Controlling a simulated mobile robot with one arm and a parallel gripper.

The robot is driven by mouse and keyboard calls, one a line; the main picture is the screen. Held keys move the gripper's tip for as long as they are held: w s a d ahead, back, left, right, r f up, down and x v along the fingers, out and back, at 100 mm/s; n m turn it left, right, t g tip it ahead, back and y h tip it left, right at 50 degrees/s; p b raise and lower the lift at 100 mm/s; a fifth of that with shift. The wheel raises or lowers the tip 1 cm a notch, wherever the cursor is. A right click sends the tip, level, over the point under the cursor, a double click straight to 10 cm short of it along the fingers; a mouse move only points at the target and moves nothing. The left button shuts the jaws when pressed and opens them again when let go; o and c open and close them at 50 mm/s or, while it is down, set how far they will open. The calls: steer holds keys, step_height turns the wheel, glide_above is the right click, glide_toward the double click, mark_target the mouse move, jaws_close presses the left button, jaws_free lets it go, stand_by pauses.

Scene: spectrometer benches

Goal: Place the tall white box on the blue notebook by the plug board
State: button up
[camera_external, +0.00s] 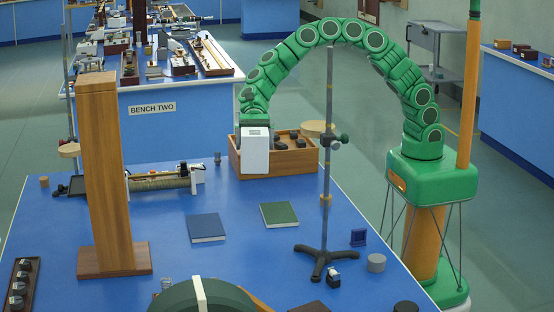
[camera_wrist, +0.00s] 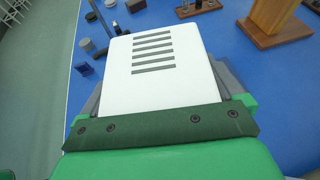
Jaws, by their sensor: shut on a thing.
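The tall white box (camera_external: 255,158) hangs upright under my gripper (camera_external: 254,130), which is shut on it. In the wrist view the box (camera_wrist: 160,85) shows a white face with several dark slots, between grey fingers of my gripper (camera_wrist: 160,98). The blue notebook (camera_external: 206,228) lies flat and bare on the bench, nearer the camera and left of the box. A green notebook (camera_external: 279,214) lies to its right. A dark board with several black knobs (camera_external: 18,285), perhaps the plug board, is at the front left. The gap under the box is hard to judge.
A wooden crate (camera_external: 300,160) with dark items stands right behind the box. A tall wooden column (camera_external: 105,170) stands left of the notebooks, and a metal stand (camera_external: 327,200) on a tripod foot to their right. The blue bench (camera_external: 240,255) is clear around the notebooks.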

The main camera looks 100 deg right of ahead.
mark_target(242, 143)
steer(key=w+a, duration=0.1)
steer(key=w+a+m+t, duration=0.1)
steer(key=a, duration=0.1)
steer(key=w+a+m+t, duration=0.1)
steer(key=w, duration=0.1)
steer(key=shift+a+r+h, duration=0.3)
steer(key=shift+a+r, duration=0.05)
steer(key=shift+w+a+f+m+t, duration=0.2)
steer(key=shift+w+m+t, duration=0.1)
steer(key=shift+w, duration=0.25)
steer(key=w+a+f, duration=0.3)
steer(key=w+f, duration=0.6)
steer(key=w, duration=0.3)
steer(key=shift+w+a, duration=0.15)
steer(key=shift+a, duration=0.05)
steer(key=shift+f, duration=0.15)
steer(key=shift+w+f, duration=0.15)
steer(key=shift+f, duration=1.45)
steer(key=shift+f, duration=0.1)
